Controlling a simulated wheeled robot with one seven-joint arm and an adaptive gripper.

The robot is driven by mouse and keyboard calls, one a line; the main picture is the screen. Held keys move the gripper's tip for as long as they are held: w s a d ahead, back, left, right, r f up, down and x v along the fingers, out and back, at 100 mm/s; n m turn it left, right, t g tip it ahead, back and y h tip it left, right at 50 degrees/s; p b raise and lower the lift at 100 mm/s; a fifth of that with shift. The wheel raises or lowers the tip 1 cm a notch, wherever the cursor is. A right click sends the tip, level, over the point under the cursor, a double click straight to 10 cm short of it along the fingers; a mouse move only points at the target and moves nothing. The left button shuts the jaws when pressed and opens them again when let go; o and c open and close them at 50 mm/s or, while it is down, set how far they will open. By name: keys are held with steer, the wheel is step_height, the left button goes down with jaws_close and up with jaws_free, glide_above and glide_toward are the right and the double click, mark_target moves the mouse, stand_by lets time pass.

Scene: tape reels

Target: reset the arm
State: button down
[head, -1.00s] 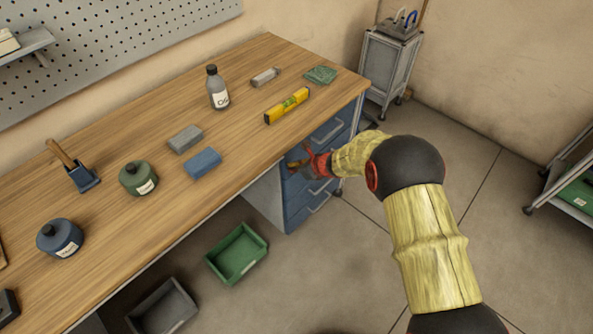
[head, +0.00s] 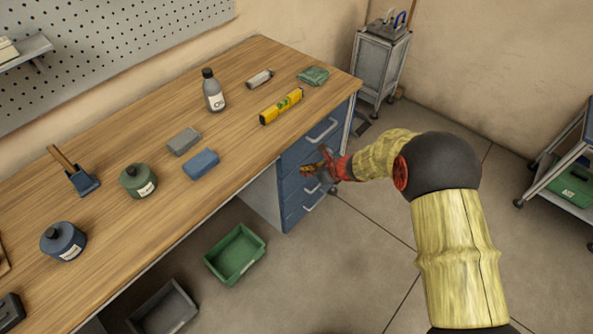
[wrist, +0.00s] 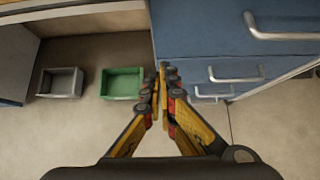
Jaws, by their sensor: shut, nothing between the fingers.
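My gripper (head: 308,170) is in front of the blue drawer unit (head: 296,207) at the right end of the workbench, below the level of the top. In the wrist view my gripper (wrist: 163,72) has its fingertips together with nothing between them. The blue drawer fronts with their metal handles fill the upper right of that view. From these views I cannot tell how far the fingers are from the drawer fronts.
The wooden workbench (head: 130,220) holds a bottle (head: 213,92), a yellow level (head: 281,106), blocks and jars. A green bin (head: 235,254) and a grey bin (head: 163,308) are on the floor. A metal cabinet (head: 378,70) stands behind. Open floor lies right of the drawers.

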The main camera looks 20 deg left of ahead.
steer(key=v, duration=0.4)
steer(key=shift+p, duration=0.35)
steer(key=s+d+r+n+g+h, duration=0.15)
steer(key=s+d+n+g, duration=0.3)
steer(key=s+n, duration=0.75)
steer(key=s+d+r+n+t+h, duration=0.2)
steer(key=s+d+r, duration=0.4)
steer(key=d+r, duration=0.4)
steer(key=s+d+r+n+t+h, duration=0.2)
steer(key=s+d+r+n, duration=0.2)
steer(key=d+r, duration=0.6)
steer(key=s+d+r+n+t+h, duration=0.3)
steer(key=s+d+r+n, duration=0.1)
steer(key=s+d+r, duration=0.5)
steer(key=d+r, duration=0.2)
steer(key=d, duration=0.2)
steer(key=shift+d, duration=0.3)
